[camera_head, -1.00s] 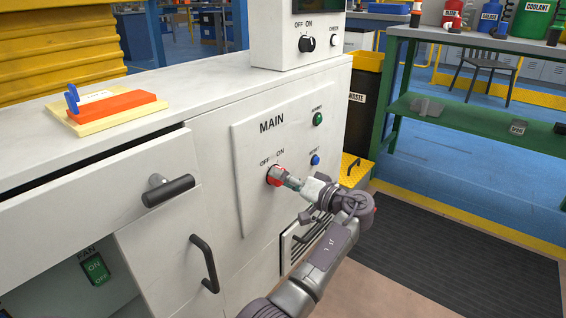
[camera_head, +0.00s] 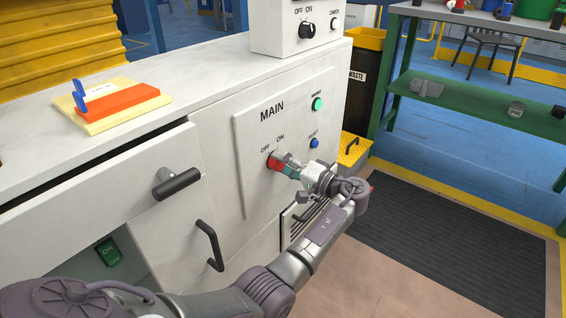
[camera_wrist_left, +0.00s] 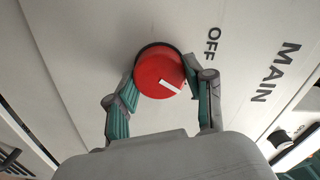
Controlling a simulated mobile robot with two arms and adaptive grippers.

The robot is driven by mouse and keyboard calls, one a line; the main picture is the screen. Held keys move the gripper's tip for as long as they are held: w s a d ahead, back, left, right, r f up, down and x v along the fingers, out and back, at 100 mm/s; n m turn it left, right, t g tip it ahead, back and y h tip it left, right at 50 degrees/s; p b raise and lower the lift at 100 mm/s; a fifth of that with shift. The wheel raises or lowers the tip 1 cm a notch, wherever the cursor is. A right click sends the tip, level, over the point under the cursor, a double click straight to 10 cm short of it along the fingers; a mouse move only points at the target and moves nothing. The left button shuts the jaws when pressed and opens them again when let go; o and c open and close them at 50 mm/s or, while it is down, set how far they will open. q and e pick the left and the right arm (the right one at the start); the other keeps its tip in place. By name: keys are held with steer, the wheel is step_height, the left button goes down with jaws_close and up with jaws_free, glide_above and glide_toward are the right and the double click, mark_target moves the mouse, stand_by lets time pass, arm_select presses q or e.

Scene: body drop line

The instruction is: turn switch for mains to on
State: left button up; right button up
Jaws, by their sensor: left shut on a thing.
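The red mains knob (camera_head: 273,162) sits on the white MAIN panel (camera_head: 247,190), below the OFF and ON labels. In the left wrist view the knob (camera_wrist_left: 157,75) carries a white mark that points down and right, away from the OFF label (camera_wrist_left: 212,42). The ON label is hidden there, probably behind a finger. My left gripper (camera_head: 285,167) is shut on the knob, with one finger on each side of it; its fingers also show in the left wrist view (camera_wrist_left: 161,92). The green lamp (camera_head: 317,104) at the panel's upper right is bright. My right gripper is not in view.
A blue button (camera_head: 314,143) sits below the green lamp. A drawer handle (camera_head: 177,184) and a cabinet handle (camera_head: 208,245) stick out to the left. A control box (camera_head: 298,30) stands on the counter. The dark floor mat (camera_head: 450,250) on the right is clear.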

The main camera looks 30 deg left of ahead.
arm_select(q)
steer(key=o, duration=1.2)
steer(key=shift+c, duration=0.2)
steer(key=s+d, duration=0.1)
steer(key=d, duration=1.1)
